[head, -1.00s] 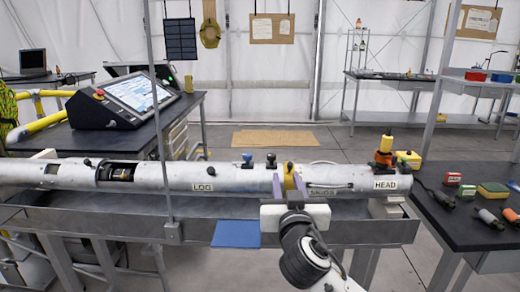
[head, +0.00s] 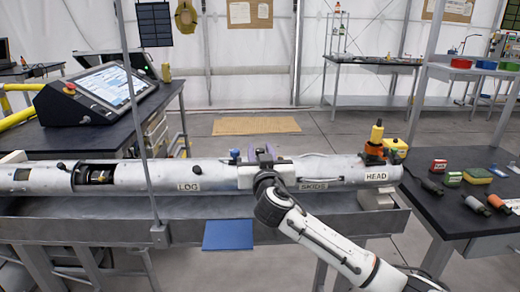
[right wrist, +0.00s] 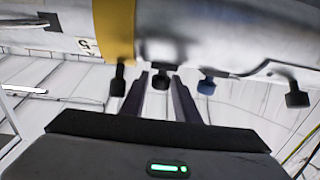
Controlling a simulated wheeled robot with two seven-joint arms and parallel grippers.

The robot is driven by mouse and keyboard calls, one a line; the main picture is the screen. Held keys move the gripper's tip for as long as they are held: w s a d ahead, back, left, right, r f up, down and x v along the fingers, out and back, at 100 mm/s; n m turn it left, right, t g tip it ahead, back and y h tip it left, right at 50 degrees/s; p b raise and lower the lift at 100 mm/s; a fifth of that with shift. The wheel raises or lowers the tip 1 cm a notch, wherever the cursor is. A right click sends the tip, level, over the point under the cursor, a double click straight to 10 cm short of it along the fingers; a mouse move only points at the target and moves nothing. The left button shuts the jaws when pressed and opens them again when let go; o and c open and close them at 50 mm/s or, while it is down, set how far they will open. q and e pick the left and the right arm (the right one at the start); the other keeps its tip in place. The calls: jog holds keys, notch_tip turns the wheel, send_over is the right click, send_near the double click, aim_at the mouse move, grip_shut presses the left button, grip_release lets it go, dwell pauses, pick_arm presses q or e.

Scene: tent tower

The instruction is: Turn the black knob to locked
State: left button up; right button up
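A long white tube (head: 215,176) lies across the bench, with labels LOG, SKIDS and HEAD. In the right wrist view, a black knob (right wrist: 160,80) on the tube stands between the two fingers of my right gripper (right wrist: 160,76). A small gap shows on each side of it. In the head view, my right gripper (head: 264,153) is at the tube between the blue knob (head: 234,155) and the SKIDS label, and mostly covers the black knob. The knob's setting cannot be read. My left gripper is not in view.
In the right wrist view, another black knob (right wrist: 118,80) stands close beside one finger, and the blue knob (right wrist: 206,85) beside the other. A thin vertical post (head: 140,120) stands before the tube. A blue pad (head: 228,235) hangs at the bench front. Small parts lie on the right table (head: 450,212).

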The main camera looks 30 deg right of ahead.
jog(key=shift+w, duration=0.15)
grip_shut()
jog(key=shift+f+m+g+h+b, duration=0.35)
jog(key=shift+m+h+b, duration=0.35)
jog(key=shift+b, duration=0.45)
jog(key=m+g+h+b, duration=0.2)
jog(key=g+h+b, duration=0.1)
jog(key=b, duration=0.2)
jog(key=shift+m+h, duration=0.4)
jog(key=shift+m+g+h+b, duration=0.6)
jog(key=shift+g+b, duration=0.25)
jog(key=shift+b, duration=0.25)
jog(key=shift+r+m+g+h+b, duration=0.15)
jog(key=shift+m+g+h+b, duration=0.4)
jog(key=shift+g+b, duration=0.25)
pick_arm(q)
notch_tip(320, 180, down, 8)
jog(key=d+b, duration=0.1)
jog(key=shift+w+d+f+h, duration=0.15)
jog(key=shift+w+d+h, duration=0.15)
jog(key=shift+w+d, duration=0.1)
pick_arm(e)
jog(key=shift+r+m+g+h, duration=0.25)
jog(key=shift+m+g, duration=0.3)
jog(key=shift+g, duration=0.15)
